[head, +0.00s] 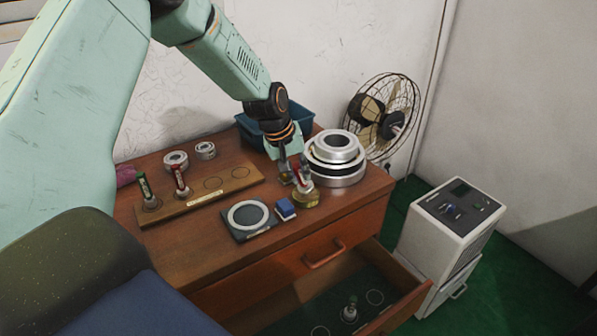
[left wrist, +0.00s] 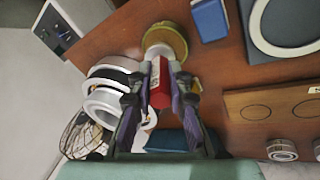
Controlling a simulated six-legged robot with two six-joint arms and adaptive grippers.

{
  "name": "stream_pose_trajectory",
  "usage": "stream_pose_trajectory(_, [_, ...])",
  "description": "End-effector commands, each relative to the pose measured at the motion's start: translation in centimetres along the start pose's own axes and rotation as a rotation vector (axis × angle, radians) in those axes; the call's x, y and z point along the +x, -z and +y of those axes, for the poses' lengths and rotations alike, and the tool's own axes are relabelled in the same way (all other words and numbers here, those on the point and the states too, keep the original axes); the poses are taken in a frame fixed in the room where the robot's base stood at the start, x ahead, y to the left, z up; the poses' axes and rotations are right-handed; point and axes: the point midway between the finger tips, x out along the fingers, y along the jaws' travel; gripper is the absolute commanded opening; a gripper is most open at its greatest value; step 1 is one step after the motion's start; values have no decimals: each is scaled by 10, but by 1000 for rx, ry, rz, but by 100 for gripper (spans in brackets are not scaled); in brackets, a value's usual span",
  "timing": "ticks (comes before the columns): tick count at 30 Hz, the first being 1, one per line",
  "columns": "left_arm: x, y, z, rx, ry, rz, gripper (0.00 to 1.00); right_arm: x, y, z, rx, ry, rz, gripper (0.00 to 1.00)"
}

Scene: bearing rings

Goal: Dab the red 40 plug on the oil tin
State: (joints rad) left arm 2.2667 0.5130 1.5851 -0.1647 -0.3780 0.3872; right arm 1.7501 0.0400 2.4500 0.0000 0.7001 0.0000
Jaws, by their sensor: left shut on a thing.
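My left gripper (head: 298,176) is shut on a red-handled plug (head: 304,172), which also shows between the fingers in the left wrist view (left wrist: 160,85). The plug is roughly upright, with its pale metal end down at the brass-coloured oil tin (head: 306,199). The tin shows just beyond the fingertips in the left wrist view (left wrist: 168,36). I cannot tell whether plug and tin touch. The number on the plug is not readable. Another red-handled plug (head: 180,182) and a green-handled plug (head: 145,191) stand in the wooden rack (head: 210,191). My right gripper is not in view.
A large silver ring stack (head: 338,172) stands close right of the gripper, with a blue bin (head: 247,132) behind. A blue block (head: 285,208) and a dark pad with a pale ring (head: 248,235) lie in front.

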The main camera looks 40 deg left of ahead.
Motion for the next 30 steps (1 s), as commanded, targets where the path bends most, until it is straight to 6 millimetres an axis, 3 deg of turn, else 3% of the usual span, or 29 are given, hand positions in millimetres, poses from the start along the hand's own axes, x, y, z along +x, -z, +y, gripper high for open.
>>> stream_pose_trajectory(30, [8, 0, -2, 1, -1, 2, 0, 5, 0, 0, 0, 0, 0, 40])
